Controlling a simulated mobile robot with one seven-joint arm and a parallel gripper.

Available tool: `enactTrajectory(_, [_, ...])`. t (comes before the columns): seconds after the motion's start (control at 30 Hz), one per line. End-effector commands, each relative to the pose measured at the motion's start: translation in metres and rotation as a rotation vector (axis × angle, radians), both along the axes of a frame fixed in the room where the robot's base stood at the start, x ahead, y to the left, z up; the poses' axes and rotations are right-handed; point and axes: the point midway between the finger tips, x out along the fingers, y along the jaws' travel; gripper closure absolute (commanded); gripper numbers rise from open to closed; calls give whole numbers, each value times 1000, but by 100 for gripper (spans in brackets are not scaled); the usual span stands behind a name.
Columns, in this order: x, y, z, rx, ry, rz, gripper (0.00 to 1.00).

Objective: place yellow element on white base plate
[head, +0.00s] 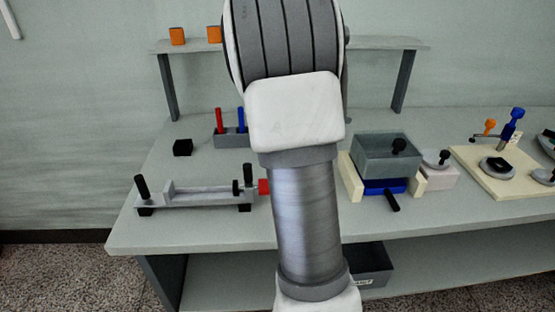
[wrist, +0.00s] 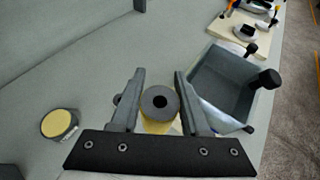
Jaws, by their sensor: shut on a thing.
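In the wrist view my gripper (wrist: 159,84) is shut on the yellow element (wrist: 157,127), a round piece with a grey top, a dark central hole and a yellow side. A finger stands on each side of it. In the head view my arm hides the gripper and the element. A pale cream-white base plate (head: 468,158) lies at the right of the table, with black round parts and orange and blue pegs on it. It also shows at the top right of the wrist view (wrist: 231,24), well apart from the gripper.
A grey open box (wrist: 222,84) with a black knob stands just right of my gripper. A yellow-topped disc (wrist: 59,123) lies to the left. In the head view a grey fixture with black handles (head: 200,194) and a black block (head: 183,147) are on the left.

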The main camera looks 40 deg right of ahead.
Motion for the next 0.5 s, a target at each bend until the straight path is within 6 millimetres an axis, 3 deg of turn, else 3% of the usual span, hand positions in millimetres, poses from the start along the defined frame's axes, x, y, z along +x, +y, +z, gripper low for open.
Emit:
enactTrajectory(0.17, [11,9,-12,1,1,4,100])
enactTrajectory(0.5, [68,57,-58,0,1,3,100])
